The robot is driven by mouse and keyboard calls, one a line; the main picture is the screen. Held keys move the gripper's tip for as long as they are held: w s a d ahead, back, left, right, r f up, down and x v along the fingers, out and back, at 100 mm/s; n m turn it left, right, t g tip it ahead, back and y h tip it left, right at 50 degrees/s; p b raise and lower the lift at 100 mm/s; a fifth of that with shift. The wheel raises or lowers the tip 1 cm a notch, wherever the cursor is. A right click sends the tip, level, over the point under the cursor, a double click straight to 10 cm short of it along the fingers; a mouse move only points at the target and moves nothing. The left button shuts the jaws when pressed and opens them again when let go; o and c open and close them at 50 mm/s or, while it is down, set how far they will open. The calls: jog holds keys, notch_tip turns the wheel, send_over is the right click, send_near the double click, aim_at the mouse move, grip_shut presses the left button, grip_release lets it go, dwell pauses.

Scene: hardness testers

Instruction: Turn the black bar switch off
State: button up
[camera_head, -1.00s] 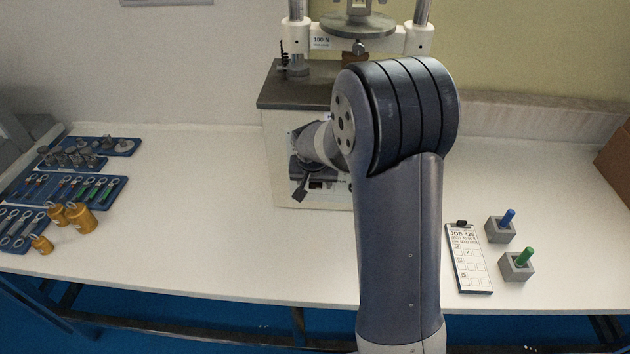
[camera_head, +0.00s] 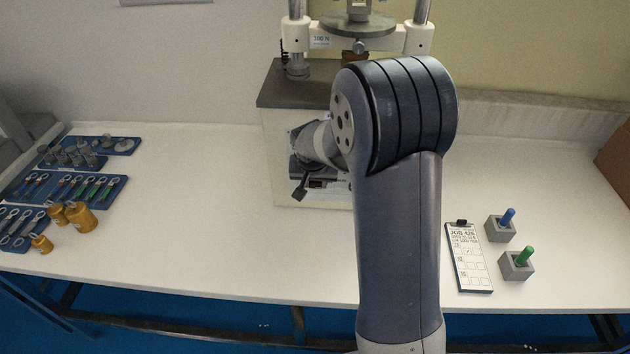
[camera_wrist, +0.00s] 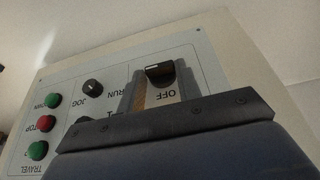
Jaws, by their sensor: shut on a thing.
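The black bar switch (camera_wrist: 159,72) shows in the wrist view on the tester's light control panel (camera_wrist: 212,75), just above the printed word OFF as it appears there. A white line runs along its top. My gripper (camera_wrist: 161,82) is shut on the switch, with one finger on each side of it. I cannot tell for sure which mark the bar points to. In the head view the panel and switch are mostly hidden behind my own arm and wrist.
The panel also carries a black JOG knob (camera_wrist: 92,87), a red button (camera_wrist: 46,123) and green buttons (camera_wrist: 52,100). The tester (camera_head: 284,110) stands at the back of the white bench. Tool trays (camera_head: 105,190) lie left; a clipboard (camera_head: 468,258) and two grey blocks (camera_head: 500,230) lie right.

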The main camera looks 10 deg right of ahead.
jog(key=h+b, duration=0.1)
jog(key=b, duration=0.1)
jog(key=a+g+h+b, duration=0.1)
jog(key=h, duration=0.1)
jog(key=shift+w+f+n+b, duration=0.15)
jog(key=shift+f+n+b, duration=0.2)
jog(key=shift+n+b, duration=0.05)
jog(key=h+b, duration=0.2)
jog(key=h, duration=0.1)
jog(key=a+n+g+h+b, duration=0.1)
jog(key=h, duration=0.1)
jog(key=shift+w+f, duration=0.2)
jog(key=shift+f, duration=0.05)
jog(key=shift+w+a+f+n+g+h+b, duration=0.15)
jog(key=shift+f+n+h+b, duration=0.25)
jog(key=shift+h+b, duration=0.7)
jog(key=shift+s+a+f+n+g+h+b, duration=0.15)
jog(key=shift+n+h+b, duration=0.3)
jog(key=shift+h, duration=1.25)
jog(key=shift+w+a+f+n+g+h+b, duration=0.1)
jog(key=shift+f+n+h+b, duration=0.3)
jog(key=shift+h+b, duration=0.7)
jog(key=shift+d+r+h+p, duration=0.1)
jog(key=shift+h+p, duration=0.2)
jog(key=shift+h, duration=0.2)
jog(key=o, duration=1)
